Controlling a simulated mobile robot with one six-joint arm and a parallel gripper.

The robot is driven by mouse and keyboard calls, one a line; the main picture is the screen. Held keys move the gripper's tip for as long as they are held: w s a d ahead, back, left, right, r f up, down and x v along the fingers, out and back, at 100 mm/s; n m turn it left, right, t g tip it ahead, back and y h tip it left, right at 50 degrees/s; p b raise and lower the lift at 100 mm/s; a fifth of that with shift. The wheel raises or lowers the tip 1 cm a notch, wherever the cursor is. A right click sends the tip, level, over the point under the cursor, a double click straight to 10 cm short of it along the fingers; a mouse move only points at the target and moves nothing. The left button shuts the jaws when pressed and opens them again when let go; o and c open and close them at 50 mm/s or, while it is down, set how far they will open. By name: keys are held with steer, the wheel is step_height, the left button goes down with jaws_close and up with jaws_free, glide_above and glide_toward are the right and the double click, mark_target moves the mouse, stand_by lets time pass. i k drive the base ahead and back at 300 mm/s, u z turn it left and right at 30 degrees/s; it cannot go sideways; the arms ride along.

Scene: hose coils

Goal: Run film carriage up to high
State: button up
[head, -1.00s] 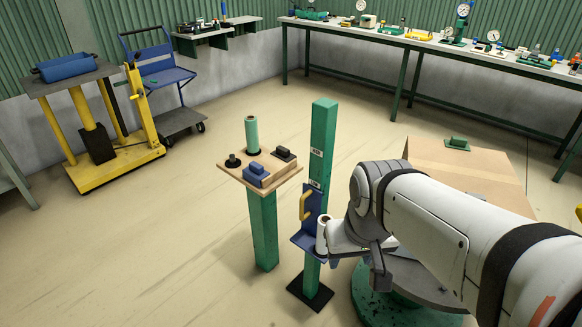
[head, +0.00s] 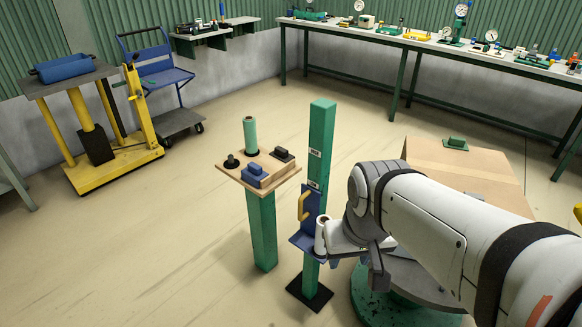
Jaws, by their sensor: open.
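The film carriage (head: 307,241) is a blue bracket with a yellow handle (head: 302,206). It sits on the green upright post (head: 321,130), around the post's lower half. A white film roll (head: 320,236) stands on its right side. The post has a small pale label (head: 315,153) near its top and another just above the carriage; their text is too small to read. My gripper (head: 347,240) is open, low and right beside the film roll. My arm hides most of its fingers, and I cannot tell whether it touches the carriage.
A wooden-topped green stand (head: 281,178) left of the post holds a green roll (head: 250,135) and small blocks. A cardboard box (head: 470,170) and a round turntable (head: 365,305) lie right, partly behind my arm. A yellow lift cart (head: 115,160) stands far left. Floor in front is clear.

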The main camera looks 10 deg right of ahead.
mark_target(309, 201)
steer(key=z, duration=2.2)
steer(key=k, duration=1.35)
steer(key=u, duration=2.2)
steer(key=i, duration=1)
steer(key=u, duration=0.05)
